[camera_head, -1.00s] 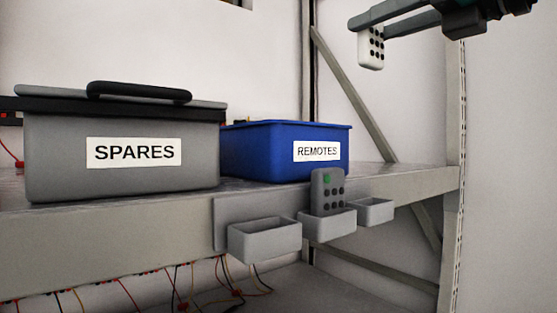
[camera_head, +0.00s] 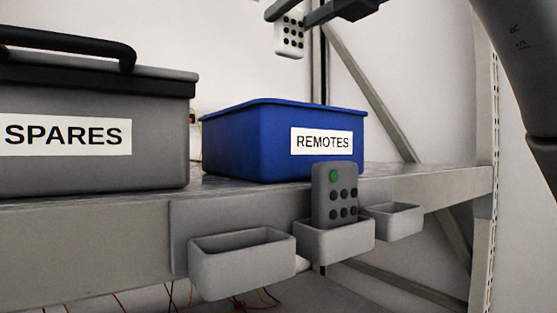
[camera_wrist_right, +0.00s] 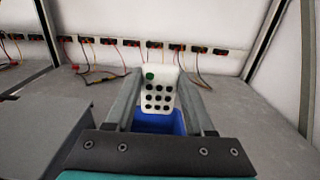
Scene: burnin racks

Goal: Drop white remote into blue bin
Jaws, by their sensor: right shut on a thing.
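The white remote (camera_head: 290,38), with black buttons, is held upright between the fingers of my right gripper (camera_head: 300,18), high above the shelf. In the head view it is above the blue bin (camera_head: 240,145) labelled REMOTES. In the right wrist view the white remote (camera_wrist_right: 159,92) shows a green button at its top left, and my right gripper (camera_wrist_right: 160,100) is shut on it. The blue bin (camera_wrist_right: 158,122) shows behind and below it there, mostly hidden by the remote and fingers. My left gripper is not in view.
A lidded grey SPARES box (camera_head: 90,165) stands left of the bin on the shelf (camera_head: 435,182). A grey remote (camera_head: 335,195) stands in the middle of three small holders at the shelf's front. A diagonal brace (camera_head: 370,90) and an upright post (camera_head: 485,150) are at the right.

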